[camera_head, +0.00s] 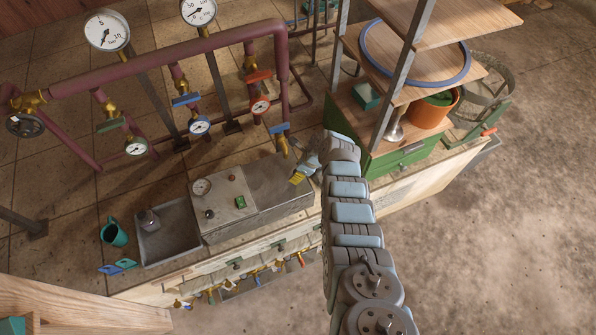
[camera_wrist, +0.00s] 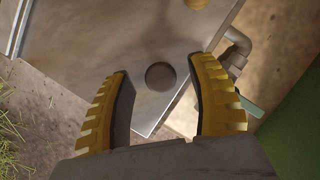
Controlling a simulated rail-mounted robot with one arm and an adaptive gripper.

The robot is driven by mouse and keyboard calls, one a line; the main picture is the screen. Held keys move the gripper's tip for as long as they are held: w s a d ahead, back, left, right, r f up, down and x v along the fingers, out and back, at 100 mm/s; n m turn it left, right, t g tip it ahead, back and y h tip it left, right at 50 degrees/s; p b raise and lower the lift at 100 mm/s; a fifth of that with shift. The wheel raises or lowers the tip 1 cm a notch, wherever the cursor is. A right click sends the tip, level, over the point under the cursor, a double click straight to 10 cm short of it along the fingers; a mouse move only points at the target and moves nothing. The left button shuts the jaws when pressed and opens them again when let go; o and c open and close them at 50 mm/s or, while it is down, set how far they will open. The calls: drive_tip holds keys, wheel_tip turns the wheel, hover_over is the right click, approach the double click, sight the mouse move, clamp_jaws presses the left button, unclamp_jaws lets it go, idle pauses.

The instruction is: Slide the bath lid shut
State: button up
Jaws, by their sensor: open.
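A grey metal unit stands on the bench, with a flat metal plate, seemingly the bath lid (camera_head: 268,182), at its right end. In the wrist view the plate (camera_wrist: 120,45) fills the upper middle and has a dark round spot (camera_wrist: 160,76) near its lower corner; I cannot tell if it is a knob or a hole. My gripper (camera_head: 298,179) is over the plate's right part. In the wrist view its yellow fingers (camera_wrist: 165,100) are apart, either side of the spot, with nothing between them. Contact with the plate cannot be told.
An open grey basin (camera_head: 167,240) holding a small flask (camera_head: 149,220) is left of the control panel (camera_head: 227,203). A teal mug (camera_head: 114,234) stands further left. Maroon pipes (camera_head: 170,62) with gauges run behind. A green cabinet (camera_head: 400,155) with shelves is close on the right.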

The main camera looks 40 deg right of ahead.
clamp_jaws()
idle(0.5)
drive_tip(key=shift+s+d, duration=0.2)
drive_tip(key=shift+d, duration=0.25)
unclamp_jaws()
drive_tip(key=shift+d, duration=0.2)
drive_tip(key=shift+a, duration=0.1)
drive_tip(key=shift+r, duration=0.3)
